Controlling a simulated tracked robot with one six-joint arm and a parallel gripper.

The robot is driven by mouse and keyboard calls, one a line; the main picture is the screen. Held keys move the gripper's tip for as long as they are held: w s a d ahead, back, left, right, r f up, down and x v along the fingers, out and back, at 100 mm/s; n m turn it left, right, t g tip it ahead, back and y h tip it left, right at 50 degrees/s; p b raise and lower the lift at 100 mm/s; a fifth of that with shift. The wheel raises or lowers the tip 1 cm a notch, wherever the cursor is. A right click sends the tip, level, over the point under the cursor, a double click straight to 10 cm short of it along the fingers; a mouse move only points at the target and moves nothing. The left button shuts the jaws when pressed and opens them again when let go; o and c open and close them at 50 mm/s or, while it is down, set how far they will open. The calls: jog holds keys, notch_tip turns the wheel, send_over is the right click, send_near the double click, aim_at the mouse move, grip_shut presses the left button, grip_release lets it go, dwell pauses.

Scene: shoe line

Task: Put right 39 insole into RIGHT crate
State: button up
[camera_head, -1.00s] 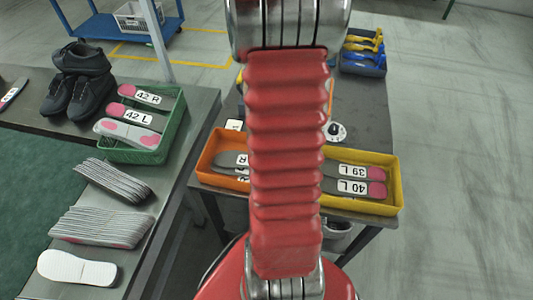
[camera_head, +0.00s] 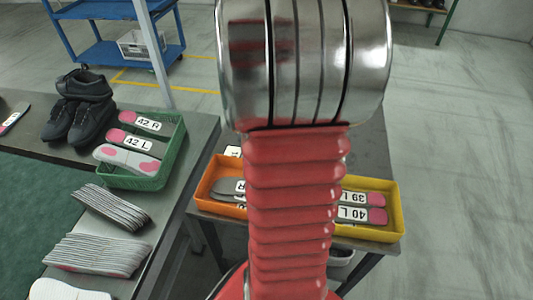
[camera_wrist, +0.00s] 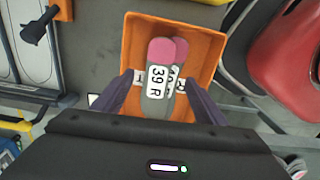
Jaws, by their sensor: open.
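The right 39 insole (camera_wrist: 157,78), grey with a pink end and a "39 R" label, shows in the wrist view within the orange crate (camera_wrist: 215,45). It partly overlaps a second insole (camera_wrist: 181,75) whose label is partly covered. My gripper (camera_wrist: 160,78) is open, one finger on each side of the insoles, with gaps to both. Its height above them is hard to tell. In the head view the orange crate (camera_head: 205,200) holds grey insoles with an "R" label showing. My arm hides its right part and my gripper there.
A yellow crate (camera_head: 397,215) with 39 L and 40 L insoles stands right of the orange one. A green crate (camera_head: 178,150) with 42 R and 42 L, black shoes (camera_head: 75,115) and insole stacks (camera_head: 100,250) are on the left table.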

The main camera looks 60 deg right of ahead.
jog(key=shift+r, duration=2.2)
jog(key=w+a+r+m+t+h, duration=0.1)
jog(key=w+a+r, duration=0.25)
jog(key=a, duration=0.35)
jog(key=w+a+r+m+t, duration=0.1)
jog(key=w+a+r, duration=0.1)
jog(key=a+r, duration=0.4)
jog(key=s+a+r+m+t, duration=0.1)
jog(key=a+r, duration=0.1)
jog(key=a, duration=0.6)
jog(key=s+a+r+m+t+y, duration=0.1)
jog(key=s+a+r+m+t, duration=0.1)
jog(key=a, duration=0.6)
jog(key=shift+a+r+t, duration=0.25)
jog(key=shift+a+t, duration=0.05)
